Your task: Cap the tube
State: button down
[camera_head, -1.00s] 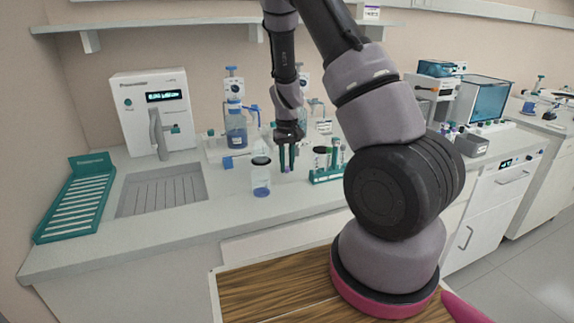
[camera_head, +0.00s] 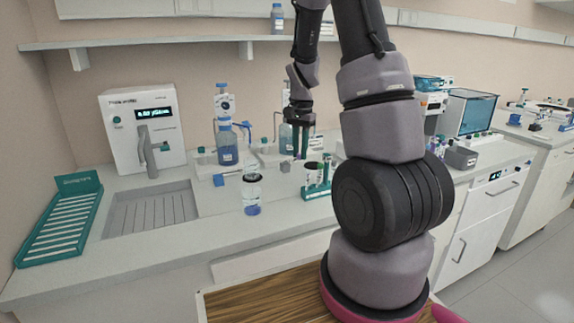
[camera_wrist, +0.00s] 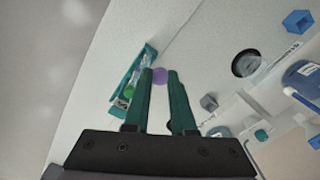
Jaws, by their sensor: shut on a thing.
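My gripper (camera_head: 300,155) has two teal fingers pointing down over the bench, above and slightly left of the tube rack in the head view. It is shut on a small purple cap (camera_wrist: 160,76), seen between the fingertips in the wrist view. The teal tube rack (camera_head: 317,190) stands on the bench and holds upright pieces; it also shows left of the fingers in the wrist view (camera_wrist: 122,103). A green-topped piece (camera_wrist: 127,91) is in it. The fingers partly hide the rack, and I cannot make out an open tube clearly.
Blue-capped bottles (camera_head: 227,150) stand behind. A white instrument (camera_head: 142,130), a sink (camera_head: 150,212) and a teal drying rack (camera_head: 60,225) are at the left. The bench front is clear.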

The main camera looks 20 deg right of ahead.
jog(key=d+r+m, duration=0.1)
jog(key=s+d+r+m, duration=0.1)
jog(key=m, duration=0.1)
jog(key=shift+s+d+r, duration=0.15)
jog(key=shift+r, duration=0.2)
jog(key=shift+f, duration=2.75)
jog(key=shift+f, duration=0.75)
dwell(0.3)
jog(key=c, duration=0.7)
grip_release()
notch_tip(320, 180, up, 11)
jog(key=shift+f, duration=0.1)
